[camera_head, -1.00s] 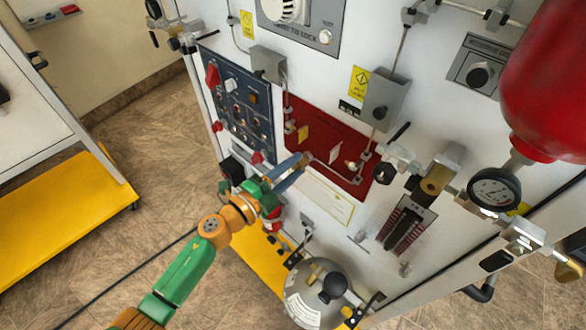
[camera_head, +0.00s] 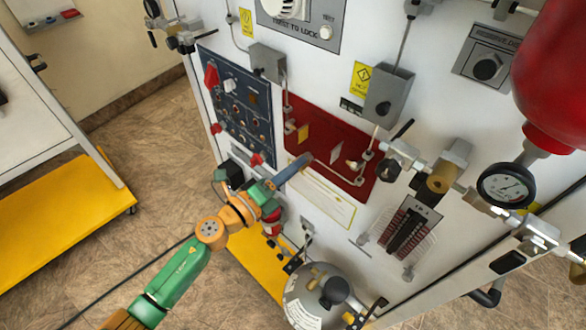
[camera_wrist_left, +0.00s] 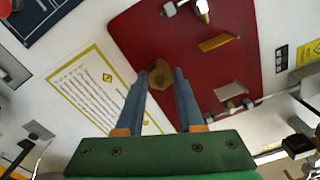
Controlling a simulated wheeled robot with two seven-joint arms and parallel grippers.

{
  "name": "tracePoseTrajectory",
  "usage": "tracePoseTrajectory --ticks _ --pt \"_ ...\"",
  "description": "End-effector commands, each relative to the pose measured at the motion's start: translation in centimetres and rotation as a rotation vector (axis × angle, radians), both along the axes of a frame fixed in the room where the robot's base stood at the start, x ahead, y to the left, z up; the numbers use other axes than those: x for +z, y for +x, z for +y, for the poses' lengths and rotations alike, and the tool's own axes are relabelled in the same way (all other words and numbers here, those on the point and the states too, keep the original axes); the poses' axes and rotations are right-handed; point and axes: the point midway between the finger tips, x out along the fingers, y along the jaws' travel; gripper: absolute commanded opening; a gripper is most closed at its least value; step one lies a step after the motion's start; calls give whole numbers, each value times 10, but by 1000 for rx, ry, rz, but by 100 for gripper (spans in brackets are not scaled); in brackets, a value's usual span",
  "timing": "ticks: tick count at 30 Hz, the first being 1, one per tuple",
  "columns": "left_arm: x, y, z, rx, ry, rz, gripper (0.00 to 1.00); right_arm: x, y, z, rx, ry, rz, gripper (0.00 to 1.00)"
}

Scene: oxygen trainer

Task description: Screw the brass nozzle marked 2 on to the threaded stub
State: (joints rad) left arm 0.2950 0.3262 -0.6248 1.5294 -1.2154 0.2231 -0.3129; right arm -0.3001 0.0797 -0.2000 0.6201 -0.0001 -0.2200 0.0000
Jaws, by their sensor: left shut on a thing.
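My left gripper (camera_head: 303,161) reaches in from the lower left, its blue fingers pointing at the lower edge of the red panel (camera_head: 328,137). In the left wrist view its fingertips (camera_wrist_left: 160,80) are shut on a brass hexagonal piece, the nozzle (camera_wrist_left: 160,72), which lies in front of the red panel's edge. I cannot read a 2 on it. In the head view the fingers hide the nozzle. I cannot make out the threaded stub for sure; brass fittings (camera_head: 352,163) sit on the red panel at the right of the gripper. My right gripper is not in view.
A yellow-bordered notice (camera_wrist_left: 95,90) is beside the fingers. A thin pipe (camera_head: 335,171) crosses the red panel. The blue switch panel (camera_head: 236,105) is to the left, and a gauge (camera_head: 507,186) and valves are to the right. A grey cylinder (camera_head: 313,300) stands below.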

Motion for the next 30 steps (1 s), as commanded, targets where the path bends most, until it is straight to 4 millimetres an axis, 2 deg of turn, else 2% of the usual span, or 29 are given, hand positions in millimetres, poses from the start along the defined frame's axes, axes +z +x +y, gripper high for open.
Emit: tracePoseTrajectory --ticks 4,10,15,21,25,30 --pt "-1 0 0 -1 195 -197 0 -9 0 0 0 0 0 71" --pt "0 0 0 0 205 -206 0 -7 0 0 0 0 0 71" --pt "-1 0 0 -1 415 -416 0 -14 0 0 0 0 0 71" --pt "-1 0 0 0 430 -430 0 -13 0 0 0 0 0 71" --pt "-2 0 0 -1 618 -618 0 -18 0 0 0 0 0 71" --pt "-1 0 -1 -1 629 -628 0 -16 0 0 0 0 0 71"
